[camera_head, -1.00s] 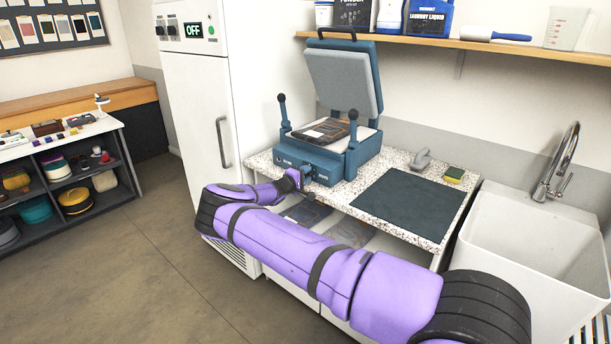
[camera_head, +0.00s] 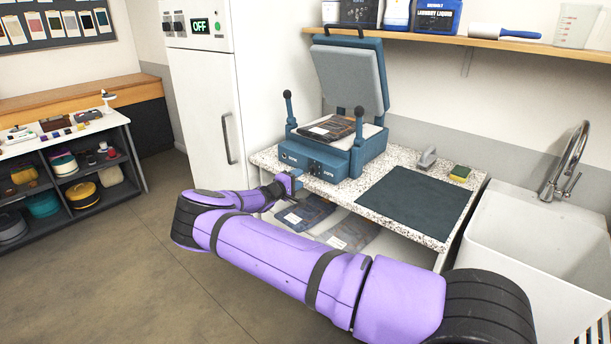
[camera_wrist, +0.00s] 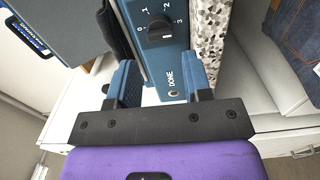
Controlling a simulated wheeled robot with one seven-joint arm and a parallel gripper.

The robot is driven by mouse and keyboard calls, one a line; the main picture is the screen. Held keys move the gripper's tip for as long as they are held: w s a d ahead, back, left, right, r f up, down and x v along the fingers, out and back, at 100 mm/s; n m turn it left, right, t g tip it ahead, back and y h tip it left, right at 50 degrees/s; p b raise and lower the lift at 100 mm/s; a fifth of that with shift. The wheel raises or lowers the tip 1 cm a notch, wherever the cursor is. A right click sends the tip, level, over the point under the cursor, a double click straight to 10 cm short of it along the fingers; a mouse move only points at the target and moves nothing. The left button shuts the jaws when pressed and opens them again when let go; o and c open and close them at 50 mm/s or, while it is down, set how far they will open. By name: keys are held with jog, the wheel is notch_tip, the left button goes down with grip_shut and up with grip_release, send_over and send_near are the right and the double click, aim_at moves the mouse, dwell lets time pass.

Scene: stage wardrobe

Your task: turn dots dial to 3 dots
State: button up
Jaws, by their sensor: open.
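The teal heat press (camera_head: 345,165) stands open on the speckled counter, its front panel marked DONE at left and what reads as DOTS at right. In the wrist view the panel (camera_wrist: 150,58) shows a black dial (camera_wrist: 159,31) with marks 0, 1, 2 and 3 around it. The dial's pointer is too small to read surely. My gripper (camera_wrist: 162,84) is open and empty, its two blue fingers below the dial in the picture, on either side of the panel's DONE end. It does not touch the dial. In the head view my gripper (camera_head: 292,183) is in front of the panel's left part.
A dark folded garment (camera_head: 327,128) lies on the press bed. Two lever knobs (camera_head: 287,95) rise at its sides. A dark mat (camera_head: 415,204), a sponge (camera_head: 459,173) and a sink are to the right. Folded clothes (camera_head: 304,212) lie on the shelf below. A white cabinet (camera_head: 205,100) stands left.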

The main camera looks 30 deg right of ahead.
jog(key=shift+v, duration=1.55)
jog(key=s+d+r+m+g+y, duration=0.2)
jog(key=s+r+m+g, duration=0.1)
jog(key=s+r, duration=0.25)
jog(key=s+d+r+m+g+y, duration=0.3)
jog(key=s+r, duration=0.1)
jog(key=r, duration=0.2)
jog(key=s+a+r+m+y, duration=0.1)
jog(key=s+a+r+y, duration=0.15)
jog(key=s+r, duration=0.45)
jog(key=s+a+r+y, duration=0.2)
jog(key=s+r+y, duration=0.2)
jog(key=s+r, duration=0.3)
jog(key=s+a+r+n+t+y, duration=0.15)
jog(key=s+a+r+y, duration=0.35)
jog(key=s+r, duration=0.8)
jog(key=s+a+n+t, duration=0.1)
jog(key=s+a, duration=0.3)
jog(key=s, duration=0.5)
jog(key=s+a+t, duration=0.2)
jog(key=s+a, duration=0.2)
jog(key=s, duration=0.5)
jog(key=shift+r+n+t, duration=0.35)
jog(key=shift+r, duration=0.1)
